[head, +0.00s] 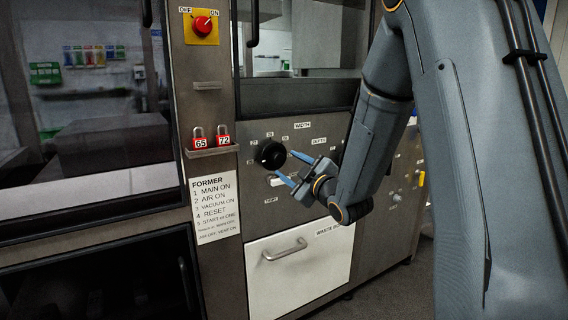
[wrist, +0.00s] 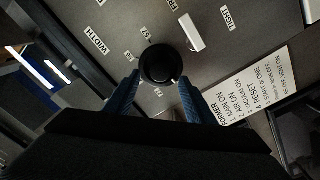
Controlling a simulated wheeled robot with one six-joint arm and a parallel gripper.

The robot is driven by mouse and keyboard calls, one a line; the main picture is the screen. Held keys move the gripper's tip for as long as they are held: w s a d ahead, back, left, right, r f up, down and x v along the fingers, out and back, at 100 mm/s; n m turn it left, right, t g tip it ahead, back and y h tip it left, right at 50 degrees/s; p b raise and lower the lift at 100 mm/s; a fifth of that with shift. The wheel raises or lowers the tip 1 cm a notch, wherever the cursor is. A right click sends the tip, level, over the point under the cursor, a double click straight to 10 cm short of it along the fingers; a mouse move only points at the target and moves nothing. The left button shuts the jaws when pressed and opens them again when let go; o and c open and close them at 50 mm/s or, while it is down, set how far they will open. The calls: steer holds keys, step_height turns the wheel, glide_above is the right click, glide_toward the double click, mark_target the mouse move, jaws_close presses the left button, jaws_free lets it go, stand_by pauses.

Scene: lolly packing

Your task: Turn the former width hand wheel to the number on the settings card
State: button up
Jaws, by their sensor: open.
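The black width hand wheel (head: 270,154) is on the grey machine panel, with small number labels around it. It also shows in the wrist view (wrist: 160,63), with a small pale mark near its lower edge. My gripper (head: 286,165) is open, to the right of the wheel in the head view. In the wrist view its blue fingertips (wrist: 159,82) lie on either side of the wheel's lower part. I cannot tell whether they touch it. The numbers are too small to read surely. I cannot make out a settings card with a width number.
A white FORMER instruction card (head: 214,211) hangs left of the wheel. Red padlocks marked 65 and 72 (head: 211,142) sit on a small ledge. A white block (wrist: 191,32) is close beside the wheel. A white waste drawer (head: 300,265) with a protruding handle is below.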

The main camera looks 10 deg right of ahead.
steer(key=v, duration=0.2)
steer(key=shift+s+d, duration=0.1)
steer(key=shift+s, duration=0.2)
steer(key=s+a+f+m+g+h, duration=0.25)
steer(key=s+f+g, duration=0.2)
steer(key=s, duration=0.45)
steer(key=s+a+f+m+g+h, duration=0.1)
steer(key=s+a+f+m+g, duration=0.3)
steer(key=s, duration=0.6)
steer(key=s+a+f+m+g+h, duration=0.1)
steer(key=s+f+m+g, duration=0.15)
steer(key=s+g, duration=0.5)
steer(key=s+a+r+m+g+p, duration=0.1)
steer(key=s+r, duration=0.1)
steer(key=s, duration=1)
steer(key=d+r+m+p, duration=0.2)
steer(key=d+r+p, duration=0.5)
steer(key=p, duration=0.7)
steer(key=shift+w+d+m+h+p, duration=0.15)
steer(key=shift+d+m+h+p, duration=0.15)
steer(key=shift+h, duration=0.15)
